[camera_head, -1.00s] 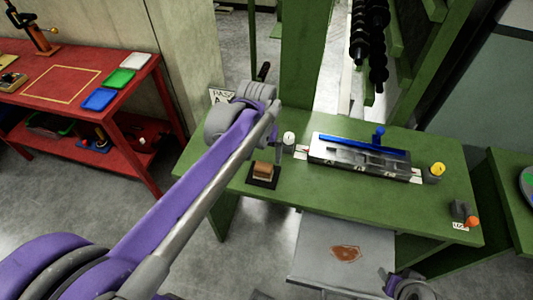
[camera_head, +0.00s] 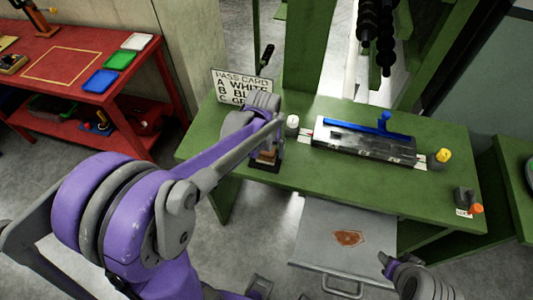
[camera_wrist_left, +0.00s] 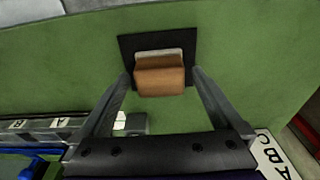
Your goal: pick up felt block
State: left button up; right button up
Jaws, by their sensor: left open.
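The felt block (camera_wrist_left: 160,76), a brown block with a pale grey layer along one side, sits on a black square pad on the green bench. My left gripper (camera_wrist_left: 161,74) is open, with one finger on each side of the block's near part. Whether the fingers touch it cannot be told. In the head view my left gripper (camera_head: 275,145) is over the pad, and the block (camera_head: 264,158) is mostly hidden behind it. My right gripper (camera_head: 388,264) is at the lower right by the drawer, away from the block; its jaw opening is unclear.
On the green bench (camera_head: 330,185) stand a white-topped cylinder (camera_head: 292,122), a fixture with a blue bar (camera_head: 365,135) and a yellow-topped part (camera_head: 441,157). A pass card (camera_head: 243,88) stands behind. An open grey drawer (camera_head: 345,222) juts out below. A red table (camera_head: 75,50) is at left.

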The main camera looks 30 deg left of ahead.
aim_at(267, 150)
pick_arm(q)
jog(key=shift+f, duration=0.35)
jog(key=c, duration=1.3)
jog(key=shift+r, duration=0.15)
notch_tip(267, 150, up, 10)
jog(key=shift+f+p, duration=0.1)
jog(key=shift+p, duration=0.3)
jog(key=o, duration=0.6)
jog(key=c, duration=0.4)
jog(key=shift+c, duration=0.2)
